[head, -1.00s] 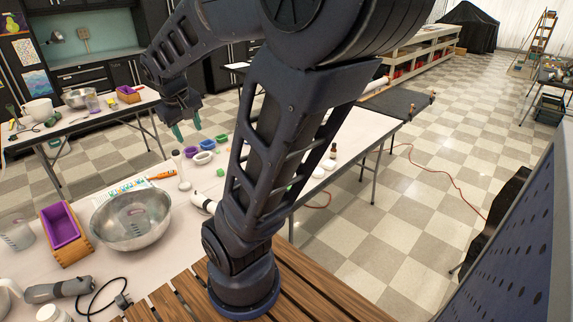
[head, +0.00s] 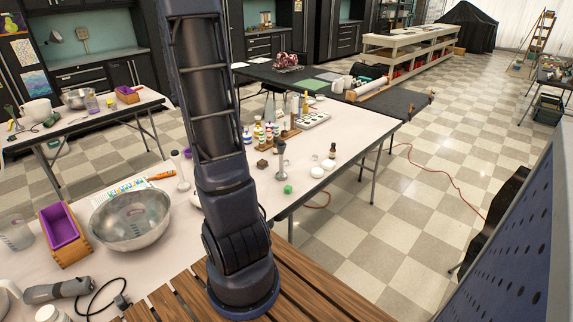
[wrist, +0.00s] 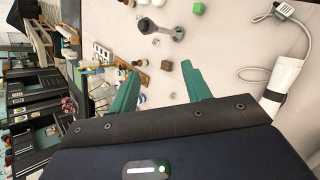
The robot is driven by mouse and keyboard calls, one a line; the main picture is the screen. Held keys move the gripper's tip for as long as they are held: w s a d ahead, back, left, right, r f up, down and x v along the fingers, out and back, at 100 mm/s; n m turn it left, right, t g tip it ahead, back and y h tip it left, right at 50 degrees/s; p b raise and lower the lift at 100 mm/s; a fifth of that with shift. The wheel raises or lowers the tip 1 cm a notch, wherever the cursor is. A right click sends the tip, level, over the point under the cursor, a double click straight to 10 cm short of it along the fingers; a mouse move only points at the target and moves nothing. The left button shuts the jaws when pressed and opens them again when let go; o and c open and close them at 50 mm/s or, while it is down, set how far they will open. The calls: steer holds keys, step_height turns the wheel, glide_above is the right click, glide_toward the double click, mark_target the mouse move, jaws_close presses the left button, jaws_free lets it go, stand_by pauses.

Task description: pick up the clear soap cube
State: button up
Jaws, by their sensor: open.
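My gripper (wrist: 160,68) shows in the wrist view with its two green fingers apart and nothing between them that they touch. It is above the white table (wrist: 235,40). A small pale, see-through spot (wrist: 156,42) lies beyond the fingertips beside a grey stick-like tool (wrist: 162,29); it may be the clear soap cube, but it is too small to be sure. A brown cube (wrist: 166,65) shows between the fingertips, below them on the table. In the head view my gripper is out of the picture, and I cannot make out a clear cube.
A green cube (head: 287,189) and the brown cube (head: 262,164) stand near the dark upright tool (head: 281,153). Several bottles (head: 262,133) and a white mould tray (head: 312,120) are behind. A metal bowl (head: 131,220) is at left. A cable (wrist: 262,72) lies right.

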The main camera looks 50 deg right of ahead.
steer(key=w+d+f+n+g+h, duration=0.1)
steer(key=w+d+f+n+h, duration=0.3)
steer(key=d+f, duration=1.05)
steer(key=n+t, duration=0.1)
steer(key=n, duration=0.7)
glide_above(273, 170)
steer(key=shift+h, duration=0.4)
step_height(273, 170, down, 15)
steer(key=shift+s+a+f, duration=0.1)
steer(key=shift+x, duration=5.35)
steer(key=shift+s, duration=0.1)
steer(key=c, duration=1)
steer(key=shift+c, duration=0.2)
